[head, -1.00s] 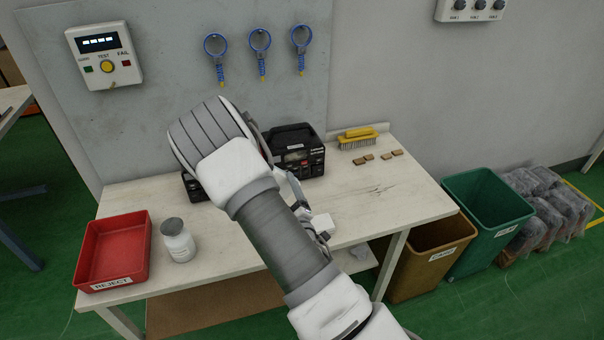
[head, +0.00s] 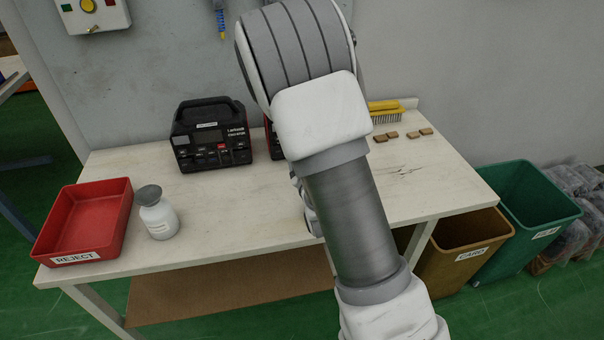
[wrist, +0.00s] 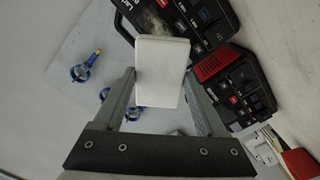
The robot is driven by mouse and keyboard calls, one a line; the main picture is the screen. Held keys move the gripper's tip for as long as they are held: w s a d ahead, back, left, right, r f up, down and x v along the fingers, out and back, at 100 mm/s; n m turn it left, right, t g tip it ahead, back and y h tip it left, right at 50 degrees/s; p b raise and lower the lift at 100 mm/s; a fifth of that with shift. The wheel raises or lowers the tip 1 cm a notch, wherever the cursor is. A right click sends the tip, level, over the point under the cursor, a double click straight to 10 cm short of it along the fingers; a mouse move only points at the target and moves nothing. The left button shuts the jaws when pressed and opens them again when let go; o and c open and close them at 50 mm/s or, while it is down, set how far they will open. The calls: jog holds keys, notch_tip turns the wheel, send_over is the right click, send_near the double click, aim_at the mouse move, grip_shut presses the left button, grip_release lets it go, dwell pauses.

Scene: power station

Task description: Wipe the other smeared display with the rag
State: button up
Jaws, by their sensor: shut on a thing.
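My gripper (wrist: 163,95) is shut on a white block-shaped rag (wrist: 162,70) in the wrist view. In the head view my arm hides the gripper and rag. A black power station (wrist: 195,28) is at the top of the wrist view, just beyond the rag, with brownish speckled smears on its display (wrist: 152,20). The rag overlaps its edge in the picture; I cannot tell whether they touch. In the head view only a sliver of this station (head: 272,140) shows beside my arm. The other power station (head: 212,136) stands to its left on the table.
A red REJECT tray (head: 60,226) and a white bottle (head: 158,218) stand at the table's left. A yellow brush (head: 388,112) and several small brown blocks (head: 403,135) lie at the back right. The front middle of the table is clear.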

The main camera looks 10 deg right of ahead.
notch_tip(320, 180, down, 3)
jog(key=b, duration=0.8)
jog(key=shift+s, duration=0.1)
jog(key=shift+s+r+n+b, duration=0.15)
jog(key=shift+n+b, duration=0.15)
jog(key=shift+b, duration=0.75)
jog(key=shift+w+r+p, duration=0.1)
jog(key=shift+w+p, duration=0.45)
jog(key=shift+w, duration=2.45)
jog(key=shift+w, duration=1.05)
jog(key=shift+d, duration=0.1)
